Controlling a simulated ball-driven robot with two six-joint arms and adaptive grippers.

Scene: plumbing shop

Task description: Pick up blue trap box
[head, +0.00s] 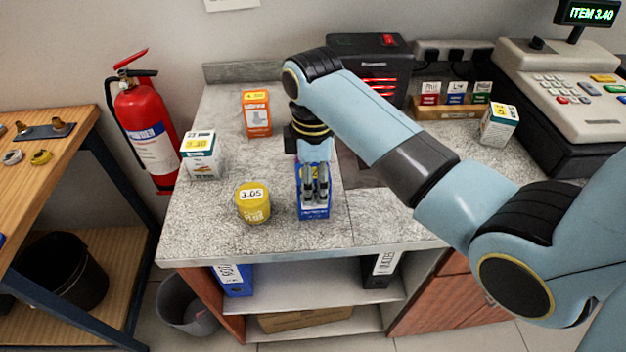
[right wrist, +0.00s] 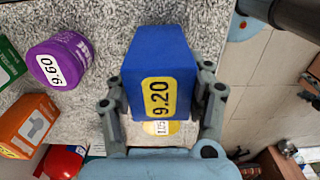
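The blue trap box (head: 314,212) stands near the front of the grey counter, right of a yellow tub. My right gripper (head: 316,182) reaches down over it from above, a finger covering part of its near face. In the right wrist view the blue box (right wrist: 160,60), with a yellow 9.20 label, sits between the two fingers of my right gripper (right wrist: 161,88). The fingers lie against its opposite sides, so the gripper looks shut on it. I cannot tell whether its bottom touches the counter. My left gripper is not in view.
The yellow tub (head: 253,203), a white-green box (head: 201,156) and an orange box (head: 257,114) stand left of it. A purple tub (right wrist: 60,62) shows in the right wrist view. The cash register (head: 562,95) and a small box (head: 499,125) are at right. The counter's front edge is close.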

